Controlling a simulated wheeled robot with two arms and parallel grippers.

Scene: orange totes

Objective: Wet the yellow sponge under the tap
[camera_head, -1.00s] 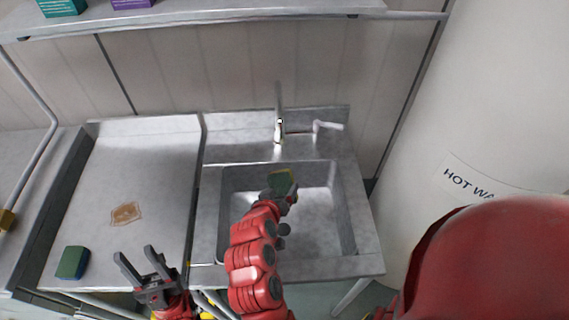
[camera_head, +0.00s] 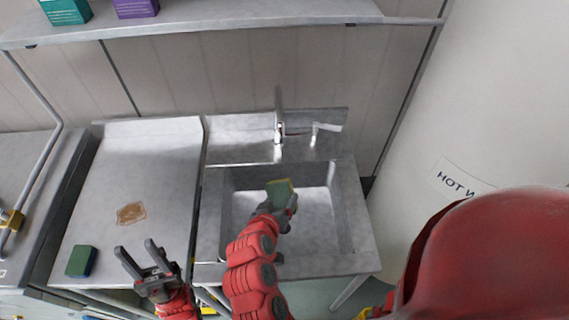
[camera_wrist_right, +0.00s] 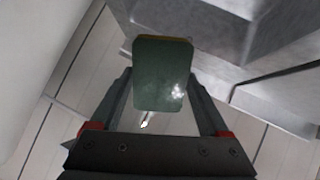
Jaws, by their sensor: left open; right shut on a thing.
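A sponge with a green face and yellow edge (camera_head: 279,190) is in my right gripper (camera_head: 288,205), over the steel sink basin (camera_head: 345,210). The right wrist view shows the sponge's green face (camera_wrist_right: 160,75) between the two fingers of the right gripper (camera_wrist_right: 165,95). The tap (camera_head: 279,132) stands at the back of the sink, behind the sponge, with a lever (camera_head: 325,127) to its right. I cannot make out whether water runs. My left gripper (camera_head: 145,258) is open and empty at the front of the drainboard.
A green and blue sponge (camera_head: 81,261) lies at the drainboard's front left. A brown stain (camera_head: 131,213) marks the drainboard (camera_head: 150,160). A shelf (camera_head: 200,25) with boxes hangs above. A white hot water tank (camera_head: 490,110) stands at the right.

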